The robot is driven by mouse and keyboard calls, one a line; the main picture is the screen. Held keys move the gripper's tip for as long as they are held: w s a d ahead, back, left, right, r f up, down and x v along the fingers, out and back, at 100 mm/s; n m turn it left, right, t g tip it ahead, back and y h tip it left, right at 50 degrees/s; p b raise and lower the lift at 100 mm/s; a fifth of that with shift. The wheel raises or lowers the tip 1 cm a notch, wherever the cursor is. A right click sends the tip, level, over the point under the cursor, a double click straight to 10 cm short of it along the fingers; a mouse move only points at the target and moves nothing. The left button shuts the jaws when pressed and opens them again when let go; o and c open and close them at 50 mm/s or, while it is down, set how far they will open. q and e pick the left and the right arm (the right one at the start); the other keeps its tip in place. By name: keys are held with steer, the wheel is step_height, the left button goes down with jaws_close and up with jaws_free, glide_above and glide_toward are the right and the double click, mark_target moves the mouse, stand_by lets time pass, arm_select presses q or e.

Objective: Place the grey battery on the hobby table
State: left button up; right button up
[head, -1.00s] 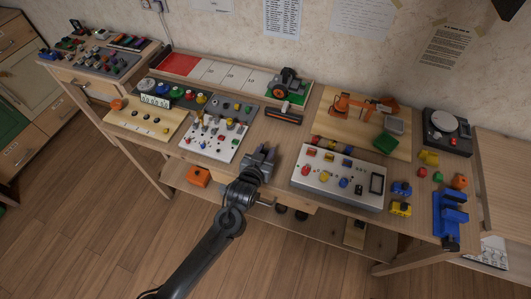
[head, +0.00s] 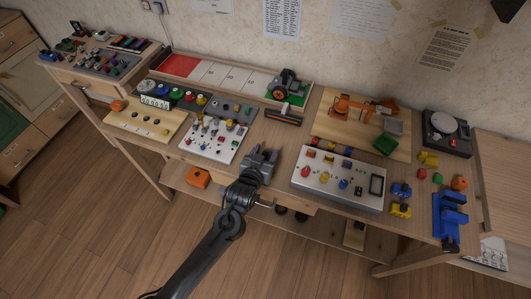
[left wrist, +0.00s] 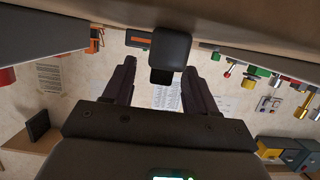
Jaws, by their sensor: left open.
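A dark grey block with rounded edges (left wrist: 170,52), which looks like the grey battery, stands on the hobby table (left wrist: 270,22) in the upside-down left wrist view. It sits between and just ahead of the two fingers, with clear gaps on both sides. My left gripper (left wrist: 158,80) is open and empty. In the head view my left gripper (head: 262,157) is over the table's front edge, between the white button panels, and the block cannot be made out clearly there. The hobby table's bare wood (head: 258,135) shows behind it. My right gripper is out of view.
A white knob panel (head: 215,140) lies left of the gripper and a larger white button box (head: 338,178) to its right. A dark bar with an orange stripe (head: 284,116) lies behind. An orange block (head: 198,177) is on the lower shelf.

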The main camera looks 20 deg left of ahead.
arm_select(q)
steer(key=s+a+m+g+p, duration=0.2)
steer(key=s+g, duration=0.9)
steer(key=s, duration=2.1)
steer(key=shift+s+a+f+p, duration=0.2)
steer(key=shift+a+p, duration=0.2)
steer(key=shift+a, duration=0.7)
steer(key=shift+r, duration=0.1)
step_height(320, 180, up, 39)
steer(key=p, duration=3.9)
